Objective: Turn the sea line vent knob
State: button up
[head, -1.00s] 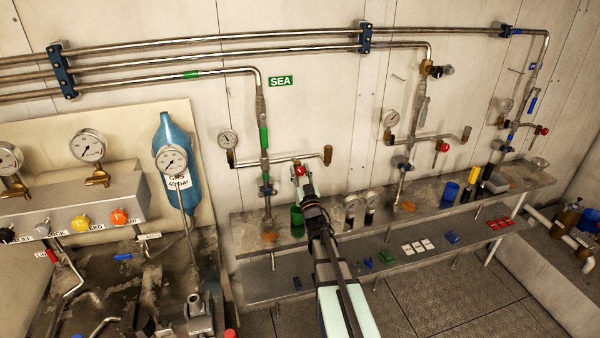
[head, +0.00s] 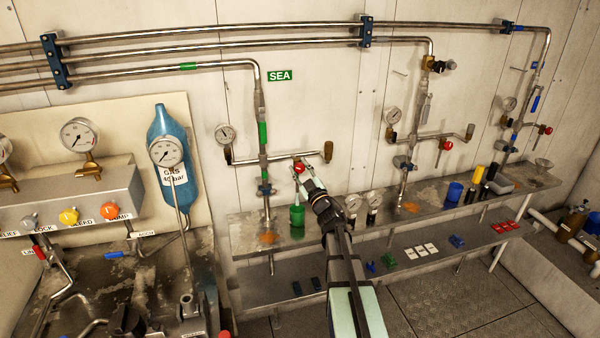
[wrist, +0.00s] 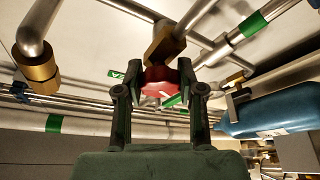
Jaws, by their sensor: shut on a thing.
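The sea line vent knob (head: 299,168) is a small red knob on the thin branch pipe below the green SEA sign (head: 280,76). In the wrist view the red knob (wrist: 160,76) sits below a brass fitting (wrist: 165,45), between my two dark fingers. My gripper (head: 304,177) is at the knob in the head view, coming from below right. In the wrist view my gripper (wrist: 158,92) is shut on the knob, one finger on each side. The fingers partly cover the knob's sides. Its turn angle cannot be read clearly.
A pressure gauge (head: 225,134) stands at the branch's left end and a brass end fitting (head: 328,150) at its right. A blue gas cylinder (head: 175,150) is at left.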

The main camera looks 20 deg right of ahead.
jog(key=shift+r+n+y, duration=0.1)
jog(key=shift+n+y, duration=0.2)
jog(key=shift+n, duration=0.4)
jog(key=o, duration=1.2)
jog(key=shift+w, duration=0.1)
jog(key=shift+c, duration=0.2)
jog(key=a+v, duration=0.1)
jog(key=v, duration=1.1)
jog(key=shift+d, duration=0.5)
jog(key=shift+r, duration=0.1)
